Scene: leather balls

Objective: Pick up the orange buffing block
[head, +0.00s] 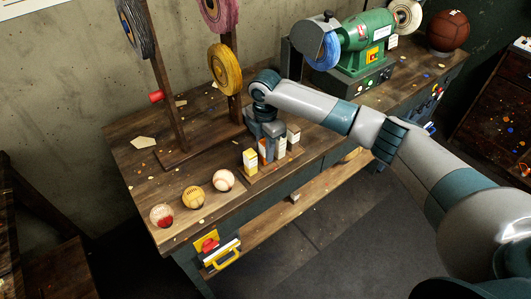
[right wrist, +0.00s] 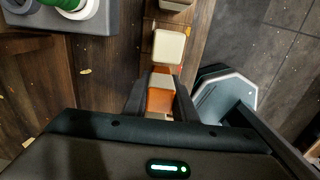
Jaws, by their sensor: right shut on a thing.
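The orange buffing block (head: 263,148) stands in the row of blocks near the front edge of the wooden bench (head: 130,165). My right gripper (head: 267,130) comes down over it from above. In the right wrist view the orange block (right wrist: 160,100), with a pale top, sits between the two dark fingers, which are shut on it. The gripper hides part of the block in the head view. I cannot tell whether the block is touching its base. My left gripper is not in view.
Close beside it stand a yellow block (head: 250,161), a white block (head: 280,147) and a tan block (head: 293,134). Three balls, one a baseball (head: 223,180), lie left. A wheel rack with a yellow wheel (head: 225,69) stands behind; a green grinder (head: 365,42) is at the back right.

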